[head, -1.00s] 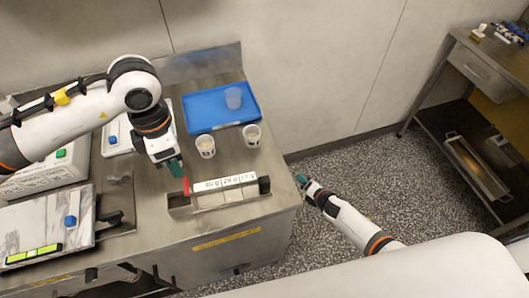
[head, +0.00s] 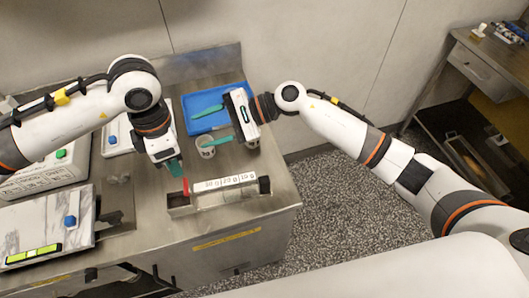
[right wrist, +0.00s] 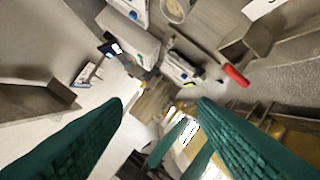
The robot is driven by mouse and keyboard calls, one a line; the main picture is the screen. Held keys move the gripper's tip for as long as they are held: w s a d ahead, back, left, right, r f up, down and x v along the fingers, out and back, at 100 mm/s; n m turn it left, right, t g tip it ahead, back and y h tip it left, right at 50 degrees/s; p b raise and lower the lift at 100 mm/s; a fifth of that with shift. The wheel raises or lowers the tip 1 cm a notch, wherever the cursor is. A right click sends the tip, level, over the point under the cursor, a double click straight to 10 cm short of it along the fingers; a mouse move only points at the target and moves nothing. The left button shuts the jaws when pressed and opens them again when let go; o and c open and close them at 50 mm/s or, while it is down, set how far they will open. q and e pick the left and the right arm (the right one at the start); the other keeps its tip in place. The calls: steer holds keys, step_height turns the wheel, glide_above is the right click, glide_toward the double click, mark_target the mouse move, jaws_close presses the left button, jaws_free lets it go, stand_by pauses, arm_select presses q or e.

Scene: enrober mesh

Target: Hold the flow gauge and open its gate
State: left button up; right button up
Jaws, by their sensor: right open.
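The flow gauge (head: 224,194), a long metal trough with a white marked strip along its top, lies near the bench's front edge in the head view. A red tab (head: 185,187) stands at its left end. My left gripper (head: 176,171) points down just above and behind the red tab; I cannot tell its finger gap or whether it touches. My right gripper (head: 201,128) is open, its two green fingers spread to the left over the front of the blue tray and a cup, behind the gauge. Both fingers also show in the right wrist view (right wrist: 162,103), with nothing between them at their tips.
A blue tray (head: 201,98) lies at the back of the metal bench (head: 262,218). A white cup (head: 206,153) stands under the right gripper, partly covered. A marble slab (head: 33,228) and white devices stand to the left. A side table (head: 473,70) stands far right.

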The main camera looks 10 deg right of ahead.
steer(key=s+f+n+g+h, duration=0.1)
steer(key=s+n+g+h, duration=0.1)
steer(key=s+n+h, duration=0.2)
steer(key=n+t+h, duration=0.2)
steer(key=n+h, duration=0.5)
steer(key=h, duration=0.4)
glide_above(264, 180)
step_height(264, 180, down, 4)
step_height(264, 180, down, 11)
steer(key=shift+r, duration=0.1)
steer(key=shift+c, duration=0.2)
